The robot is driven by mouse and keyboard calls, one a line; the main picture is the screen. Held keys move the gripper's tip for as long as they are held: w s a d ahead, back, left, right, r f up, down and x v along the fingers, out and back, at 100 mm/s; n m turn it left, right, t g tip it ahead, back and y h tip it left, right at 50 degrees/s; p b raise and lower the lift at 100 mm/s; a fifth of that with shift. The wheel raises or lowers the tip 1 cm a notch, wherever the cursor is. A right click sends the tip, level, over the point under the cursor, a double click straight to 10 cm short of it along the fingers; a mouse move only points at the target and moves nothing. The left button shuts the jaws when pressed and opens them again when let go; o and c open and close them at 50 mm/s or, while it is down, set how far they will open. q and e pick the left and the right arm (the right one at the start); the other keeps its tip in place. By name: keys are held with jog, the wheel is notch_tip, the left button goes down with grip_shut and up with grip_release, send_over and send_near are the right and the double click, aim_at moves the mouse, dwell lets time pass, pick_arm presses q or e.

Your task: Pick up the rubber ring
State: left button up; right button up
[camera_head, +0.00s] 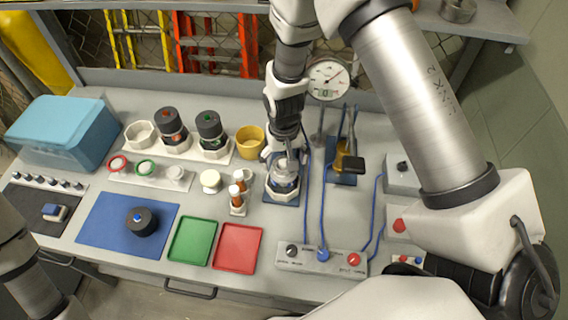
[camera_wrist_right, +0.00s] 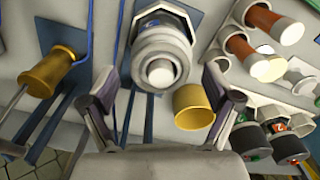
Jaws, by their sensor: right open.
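A red ring (camera_head: 118,163) and a green ring (camera_head: 146,167) lie on a white rack at the left of the bench. I cannot tell which ring is rubber. My right gripper (camera_head: 286,150) is open and empty, pointing down above a grey and white cylindrical unit (camera_head: 284,181) on a blue base. In the right wrist view this unit (camera_wrist_right: 160,60) shows ahead, between the spread fingers of the gripper (camera_wrist_right: 160,75). Any ring on it cannot be made out. Only a link of my left arm shows at the lower left; its gripper is out of view.
A yellow cup (camera_head: 250,142) stands close left of the right gripper. Brown-and-white bottles (camera_head: 238,190) stand in front of it. A yellow-handled tool (camera_wrist_right: 52,72) stands on the other side. Blue cables (camera_head: 324,205) run to a control box (camera_head: 322,257). Green (camera_head: 193,241) and red (camera_head: 238,247) trays lie in front.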

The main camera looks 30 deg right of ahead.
jog(key=shift+s, duration=0.1)
jog(key=c, duration=0.8)
jog(key=shift+c, duration=0.2)
